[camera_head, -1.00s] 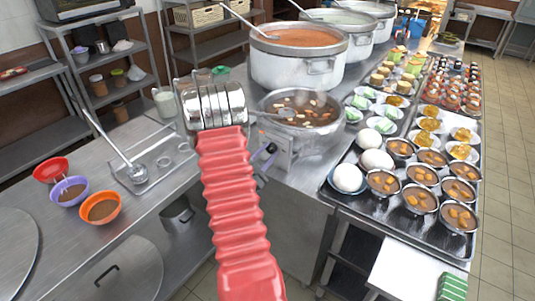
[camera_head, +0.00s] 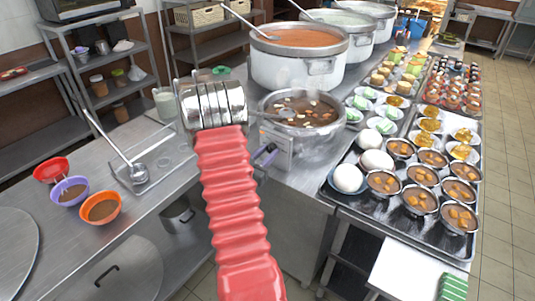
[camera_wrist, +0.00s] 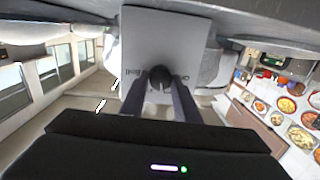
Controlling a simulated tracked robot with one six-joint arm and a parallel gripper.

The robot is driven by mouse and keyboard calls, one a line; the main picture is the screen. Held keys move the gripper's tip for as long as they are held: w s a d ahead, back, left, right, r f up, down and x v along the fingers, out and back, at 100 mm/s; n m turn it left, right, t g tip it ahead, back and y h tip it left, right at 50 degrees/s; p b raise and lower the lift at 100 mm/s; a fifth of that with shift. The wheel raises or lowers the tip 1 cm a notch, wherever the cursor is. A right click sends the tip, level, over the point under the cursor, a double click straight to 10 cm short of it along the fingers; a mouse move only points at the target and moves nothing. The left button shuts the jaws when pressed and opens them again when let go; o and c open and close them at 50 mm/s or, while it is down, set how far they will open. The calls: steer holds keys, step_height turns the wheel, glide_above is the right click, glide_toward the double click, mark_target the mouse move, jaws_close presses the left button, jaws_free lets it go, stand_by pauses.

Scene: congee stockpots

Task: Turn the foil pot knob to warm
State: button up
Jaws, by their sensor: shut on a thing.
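The nearest stockpot (camera_head: 300,126), with brown soup and pale chunks, stands at the counter edge. A grey control panel (camera_wrist: 150,40) fills the upper middle of the wrist view, with small dark markings on both sides of a round black knob (camera_wrist: 159,72). My gripper (camera_wrist: 165,80) is shut on the knob, one finger on each side. In the head view my gripper (camera_head: 265,154) is at the pot's front, low and left of the soup. The knob's pointer and the marking it faces cannot be read.
Larger pots (camera_head: 300,65) stand behind. A tray (camera_head: 335,197) of bowls and white buns lies close on the right. A ladle (camera_head: 138,172) and small colored bowls (camera_head: 101,208) are on the left counter.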

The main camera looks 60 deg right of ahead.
steer(key=shift+n, duration=1.9)
steer(key=o, duration=1)
steer(key=shift+o, duration=0.2)
steer(key=shift+w, duration=0.1)
steer(key=w+a, duration=0.1)
steer(key=a, duration=1.2)
steer(key=shift+w+a+r, duration=0.3)
steer(key=shift+w+a, duration=0.05)
